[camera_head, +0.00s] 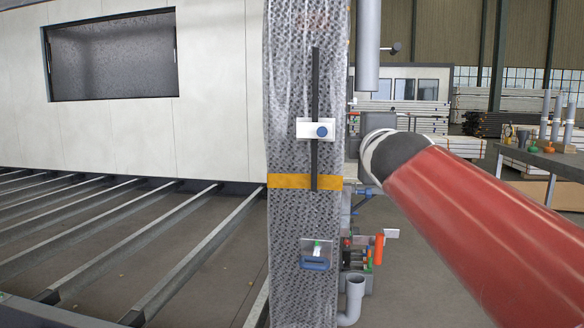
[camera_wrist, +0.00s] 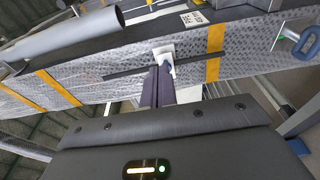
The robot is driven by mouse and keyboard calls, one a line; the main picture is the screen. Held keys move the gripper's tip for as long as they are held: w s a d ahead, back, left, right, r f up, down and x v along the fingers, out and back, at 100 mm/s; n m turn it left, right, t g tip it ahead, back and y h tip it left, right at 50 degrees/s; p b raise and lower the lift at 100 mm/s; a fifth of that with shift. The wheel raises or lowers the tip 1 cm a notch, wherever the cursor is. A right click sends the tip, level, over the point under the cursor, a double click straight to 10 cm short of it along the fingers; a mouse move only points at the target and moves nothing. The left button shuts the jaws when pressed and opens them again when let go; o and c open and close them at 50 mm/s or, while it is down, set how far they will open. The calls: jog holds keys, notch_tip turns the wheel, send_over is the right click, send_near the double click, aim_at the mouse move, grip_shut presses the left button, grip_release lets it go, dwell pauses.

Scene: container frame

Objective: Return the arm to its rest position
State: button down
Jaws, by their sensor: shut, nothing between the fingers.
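My red arm (camera_head: 480,220) reaches in from the right in the head view, with a dark, pale-ringed joint at its far end. My gripper (camera_wrist: 160,72) shows in the wrist view, its two dark fingers together and empty. Past the fingertips, a white plate with a blue knob (camera_wrist: 164,50) sits on a black strip (camera_wrist: 130,72); the gap to the fingertips is hard to judge. In the head view the same white plate (camera_head: 304,129) is fully visible on the wrapped post (camera_head: 290,230). I cannot make out the fingers in the head view.
A grey pipe (camera_head: 367,45) hangs beside the post. A blue-handled plate (camera_head: 316,262) is low on the post, with pipes and an orange-handled valve (camera_head: 379,250) at its right. Metal floor beams (camera_head: 180,250) lie left. A workbench (camera_head: 545,155) stands at the far right.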

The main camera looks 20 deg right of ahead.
jog(key=s+a+f+m+g+y, duration=0.1)
jog(key=s+a+f+m+g, duration=0.3)
jog(key=s+f, duration=0.3)
jog(key=s+a+f+m+g+y, duration=0.2)
jog(key=s+a+f+m+g, duration=0.2)
jog(key=f, duration=1.3)
jog(key=s+a+f+m+g+y, duration=0.2)
jog(key=s+a+f+m, duration=0.3)
jog(key=s+f, duration=0.6)
jog(key=shift+s+f+m+g, duration=0.25)
jog(key=shift+f+m+g, duration=0.5)
jog(key=shift+m+g, duration=0.15)
